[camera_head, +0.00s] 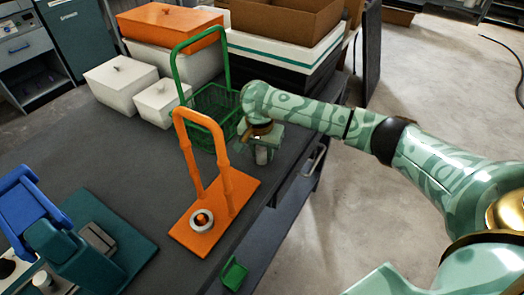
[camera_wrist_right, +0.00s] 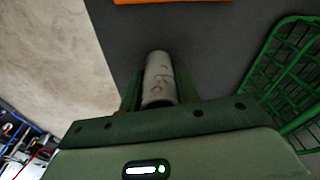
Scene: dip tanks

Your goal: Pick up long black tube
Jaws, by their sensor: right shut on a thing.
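My right gripper (camera_head: 262,143) hangs over the table's right edge, beside the green wire basket (camera_head: 212,112). It is shut on a pale grey cylinder (camera_head: 262,156), whose lower end shows under the jaws. In the right wrist view the gripper (camera_wrist_right: 158,92) has a green finger on each side of this cylinder (camera_wrist_right: 159,75), which is whitish with dark marks. Its near end is hidden by the gripper body. I see no clearly long black tube in either view. My left gripper is not in view.
An orange stand (camera_head: 216,205) with a tall hoop and a ring on its base is left of the gripper. A blue and teal device (camera_head: 62,250) is at the left. The table's middle (camera_head: 110,150) is clear.

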